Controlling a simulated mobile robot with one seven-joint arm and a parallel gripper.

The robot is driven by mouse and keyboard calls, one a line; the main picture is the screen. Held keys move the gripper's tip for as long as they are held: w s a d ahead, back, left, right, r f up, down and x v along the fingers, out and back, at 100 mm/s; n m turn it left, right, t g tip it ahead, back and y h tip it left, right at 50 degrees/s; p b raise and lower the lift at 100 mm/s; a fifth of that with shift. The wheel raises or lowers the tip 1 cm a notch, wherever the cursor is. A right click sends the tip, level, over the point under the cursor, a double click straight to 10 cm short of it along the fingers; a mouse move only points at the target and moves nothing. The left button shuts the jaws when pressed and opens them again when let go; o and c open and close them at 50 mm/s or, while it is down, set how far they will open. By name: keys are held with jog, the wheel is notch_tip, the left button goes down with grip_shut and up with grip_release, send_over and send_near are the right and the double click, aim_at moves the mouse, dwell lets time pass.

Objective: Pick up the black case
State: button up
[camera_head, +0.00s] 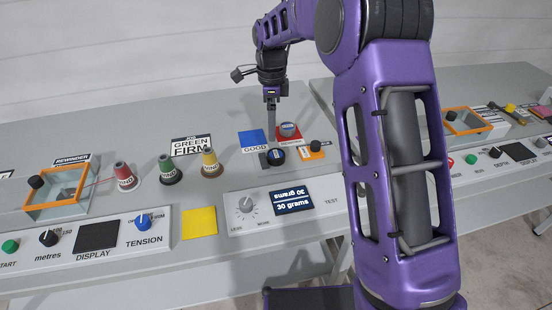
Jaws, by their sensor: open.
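A small round black case (276,157) with a bluish top sits on a dark pad in the middle of the table, just in front of the blue square and the "GOOD" label. My gripper (271,135) points down above and slightly behind it, near the gap between the blue and red squares. The fingers are seen edge-on and look like one grey bar. They appear empty and apart from the case, though the exact height is hard to tell.
A similar round grey piece (288,130) sits on the red square (297,138), close right of my gripper. Red (124,177), green (170,170) and yellow (210,163) thread cones stand left. A scale panel (254,217) lies in front.

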send_over(274, 154)
jog(key=f, duration=0.5)
jog(key=shift+a+f, duration=0.2)
jog(key=shift+f, duration=0.05)
jog(key=f, duration=0.1)
jog(key=f+b, duration=0.1)
jog(key=f, duration=0.3)
jog(key=shift+d, duration=0.25)
jog(key=shift+c, duration=0.3)
jog(key=c, duration=1.4)
